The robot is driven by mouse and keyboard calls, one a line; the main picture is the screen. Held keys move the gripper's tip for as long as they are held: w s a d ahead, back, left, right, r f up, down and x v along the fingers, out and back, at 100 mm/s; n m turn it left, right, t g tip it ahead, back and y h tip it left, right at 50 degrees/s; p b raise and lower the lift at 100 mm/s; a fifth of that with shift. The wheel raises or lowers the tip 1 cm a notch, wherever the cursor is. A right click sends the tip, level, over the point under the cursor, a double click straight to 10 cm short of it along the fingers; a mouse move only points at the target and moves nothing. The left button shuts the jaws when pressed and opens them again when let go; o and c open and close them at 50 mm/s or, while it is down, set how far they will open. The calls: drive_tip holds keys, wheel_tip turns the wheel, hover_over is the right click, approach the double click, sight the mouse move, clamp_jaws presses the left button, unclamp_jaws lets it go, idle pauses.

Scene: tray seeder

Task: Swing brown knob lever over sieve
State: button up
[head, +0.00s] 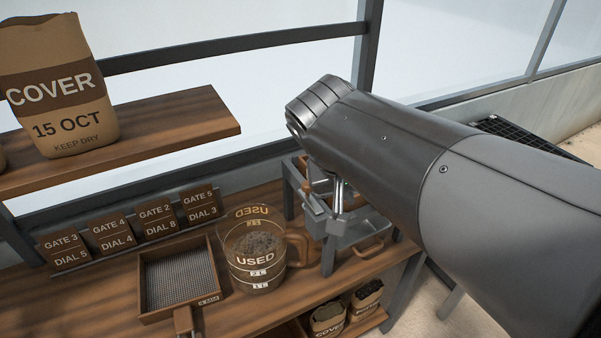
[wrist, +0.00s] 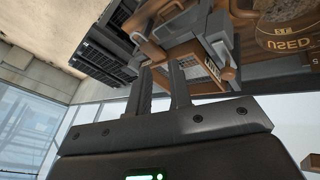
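The sieve (head: 180,277), a brown-framed mesh tray with a handle, lies on the bench left of the grey metal seeder (head: 352,232). The seeder is partly hidden behind my arm. Small brown parts show on the seeder in the wrist view (wrist: 168,12); I cannot tell which is the lever's knob. My gripper (head: 338,197) is at the seeder's upper part, pointing down. In the wrist view my gripper (wrist: 160,72) has its two fingers apart, with nothing clearly held between them. A brown labelled frame (wrist: 208,84) is just beside the fingertips.
A clear jug (head: 253,258) marked USED, holding dark material, stands between sieve and seeder. Brown gate and dial cards (head: 110,234) line the bench's back. A COVER bag (head: 55,90) sits on the upper shelf (head: 170,125). Small bags (head: 327,318) are below the bench.

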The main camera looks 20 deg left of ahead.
drive_tip(key=a, duration=0.6)
drive_tip(key=s+a+r+n+t, duration=0.1)
drive_tip(key=a, duration=0.5)
drive_tip(key=a+n, duration=0.1)
drive_tip(key=a, duration=0.5)
drive_tip(key=shift+s+a+r+t+y, duration=0.25)
drive_tip(key=shift+s+a+t+y, duration=0.05)
drive_tip(key=shift+s+t, duration=0.1)
clamp_jaws()
